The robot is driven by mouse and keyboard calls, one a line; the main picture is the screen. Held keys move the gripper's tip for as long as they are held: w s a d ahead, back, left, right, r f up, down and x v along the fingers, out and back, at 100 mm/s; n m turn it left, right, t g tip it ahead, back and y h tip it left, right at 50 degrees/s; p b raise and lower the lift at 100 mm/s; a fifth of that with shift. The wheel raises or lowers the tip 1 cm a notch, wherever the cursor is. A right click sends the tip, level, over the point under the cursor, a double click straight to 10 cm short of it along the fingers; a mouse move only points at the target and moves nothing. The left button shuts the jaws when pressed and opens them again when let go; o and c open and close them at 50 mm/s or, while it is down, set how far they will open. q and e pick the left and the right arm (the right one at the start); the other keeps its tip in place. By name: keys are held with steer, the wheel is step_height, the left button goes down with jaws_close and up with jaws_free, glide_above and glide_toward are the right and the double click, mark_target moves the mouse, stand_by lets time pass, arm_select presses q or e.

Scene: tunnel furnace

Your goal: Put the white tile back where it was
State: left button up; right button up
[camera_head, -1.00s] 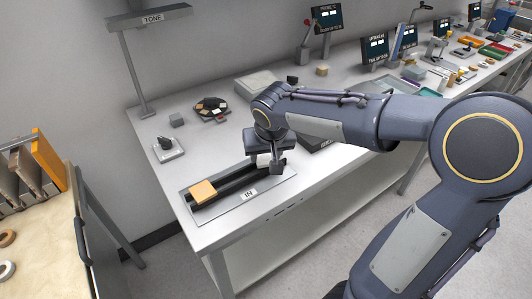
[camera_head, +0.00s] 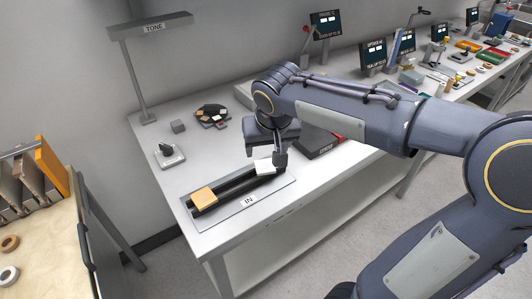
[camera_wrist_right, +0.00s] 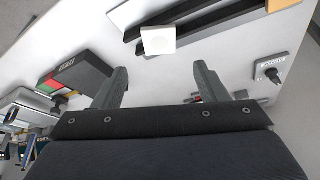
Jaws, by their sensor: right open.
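The white tile (camera_head: 264,166) lies at the right end of the two dark rails (camera_head: 236,185) of the IN tray (camera_head: 272,195). An orange tile (camera_head: 203,197) sits at the rails' left end. My right gripper (camera_head: 277,157) is beside and above the white tile and partly overlaps it in the head view. In the right wrist view, the white tile (camera_wrist_right: 158,40) lies beyond the open fingertips (camera_wrist_right: 160,74), apart from them, with nothing between the fingers. My left gripper is out of view.
A dark box (camera_head: 318,143) stands right of the gripper. A small lever device (camera_head: 168,155), a grey cube (camera_head: 178,126) and a dark round holder with coloured pieces (camera_head: 211,115) are behind the tray. A TONE lamp (camera_head: 150,27) stands at the back left.

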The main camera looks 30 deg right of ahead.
steer(key=d+v, duration=0.1)
steer(key=v, duration=0.4)
steer(key=s+a+f+n+y, duration=0.1)
steer(key=s+a+f+y, duration=0.1)
steer(key=s+f, duration=0.3)
steer(key=s+a+f+n+t+y, duration=0.1)
steer(key=s+a+f+y, duration=0.2)
steer(key=s, duration=0.9)
step_height(320, 180, down, 2)
steer(key=shift+a+f+p, duration=0.2)
steer(key=shift+a+p, duration=0.1)
steer(key=shift+a, duration=0.55)
step_height(320, 180, up, 6)
steer(key=p, duration=0.5)
steer(key=shift+p, duration=0.4)
